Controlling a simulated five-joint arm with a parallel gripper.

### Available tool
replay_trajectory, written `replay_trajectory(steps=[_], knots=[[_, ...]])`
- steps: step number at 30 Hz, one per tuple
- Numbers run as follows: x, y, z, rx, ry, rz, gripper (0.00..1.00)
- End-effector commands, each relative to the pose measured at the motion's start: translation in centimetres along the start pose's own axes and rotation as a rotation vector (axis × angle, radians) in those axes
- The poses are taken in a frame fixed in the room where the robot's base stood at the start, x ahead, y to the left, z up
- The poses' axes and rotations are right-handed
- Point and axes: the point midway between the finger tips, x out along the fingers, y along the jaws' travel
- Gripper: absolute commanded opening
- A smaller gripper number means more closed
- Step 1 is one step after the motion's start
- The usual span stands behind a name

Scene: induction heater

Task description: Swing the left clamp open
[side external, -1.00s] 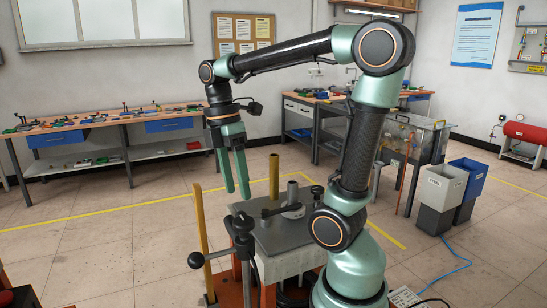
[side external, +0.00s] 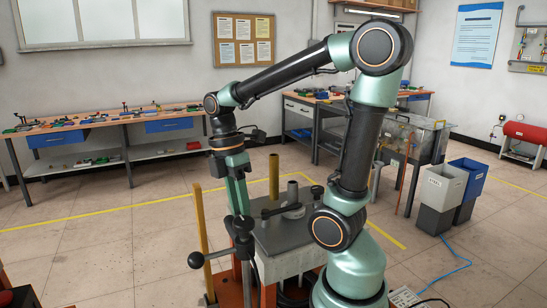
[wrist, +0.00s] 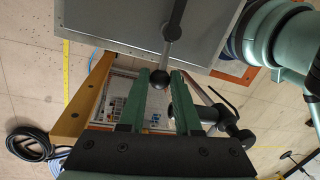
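A dark clamp (side external: 240,224) stands on a post at the near left of the heater, with a lever ending in a black ball (side external: 195,260). I cannot tell for sure whether it is the left clamp. My gripper (side external: 239,212) points down just above or behind its top; the gap is hard to judge. In the wrist view my gripper (wrist: 160,74) is open. A second dark jointed piece (wrist: 228,136) lies partly behind the right finger.
The heater's grey box (side external: 288,262) bears a grey cylinder (side external: 292,192) and a dark bar (side external: 283,210). Upright yellow posts stand at its left (side external: 200,235) and back (side external: 274,175). A black cable coil (wrist: 30,142) lies on the floor. Open floor is to the left.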

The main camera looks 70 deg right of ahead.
Motion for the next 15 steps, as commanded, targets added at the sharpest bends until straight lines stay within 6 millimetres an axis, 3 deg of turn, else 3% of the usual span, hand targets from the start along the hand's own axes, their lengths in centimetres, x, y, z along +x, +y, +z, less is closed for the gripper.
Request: replay_trajectory(steps=[15], knots=[[-0.3, 1.4, 0.6, 0.257, 0.012, 0.014, 0.0]])
